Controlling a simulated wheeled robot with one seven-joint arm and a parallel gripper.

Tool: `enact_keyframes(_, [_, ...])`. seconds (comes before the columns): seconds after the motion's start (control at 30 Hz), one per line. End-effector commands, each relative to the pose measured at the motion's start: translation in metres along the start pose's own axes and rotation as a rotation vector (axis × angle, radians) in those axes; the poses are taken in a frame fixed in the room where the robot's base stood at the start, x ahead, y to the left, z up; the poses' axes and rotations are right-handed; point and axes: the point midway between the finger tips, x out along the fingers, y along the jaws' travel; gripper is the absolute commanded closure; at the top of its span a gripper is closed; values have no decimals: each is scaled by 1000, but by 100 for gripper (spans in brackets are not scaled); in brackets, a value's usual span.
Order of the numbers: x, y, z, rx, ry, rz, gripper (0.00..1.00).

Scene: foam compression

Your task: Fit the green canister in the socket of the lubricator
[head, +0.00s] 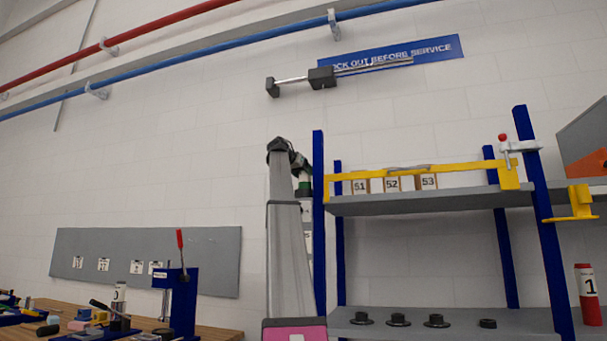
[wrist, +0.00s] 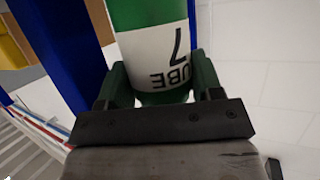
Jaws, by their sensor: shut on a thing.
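The green canister (wrist: 150,45) has a white label with an upside-down 7 and part of the word LUBE. It fills the top middle of the wrist view. My gripper (wrist: 162,88) is shut on it, one dark green finger on each side. The canister's far end is cut off by the frame. In the head view my gripper (head: 302,168) is small and partly hidden behind my grey arm or column, close to the blue rack post. I cannot make out the lubricator or its socket in either view.
A rack with blue posts (head: 319,225) and grey shelves (head: 430,201) stands right of my arm, with a yellow bar (head: 345,188) and numbered boxes (head: 392,184). A red canister (head: 588,295) marked 1 stands lower right. A wooden workbench (head: 215,332) is lower left.

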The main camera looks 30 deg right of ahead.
Motion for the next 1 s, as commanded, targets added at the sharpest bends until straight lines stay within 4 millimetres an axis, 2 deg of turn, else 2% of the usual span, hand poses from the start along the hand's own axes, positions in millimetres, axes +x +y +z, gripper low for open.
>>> enact_keyframes(1.0, [6, 0, 16, 0, 1, 0, 70])
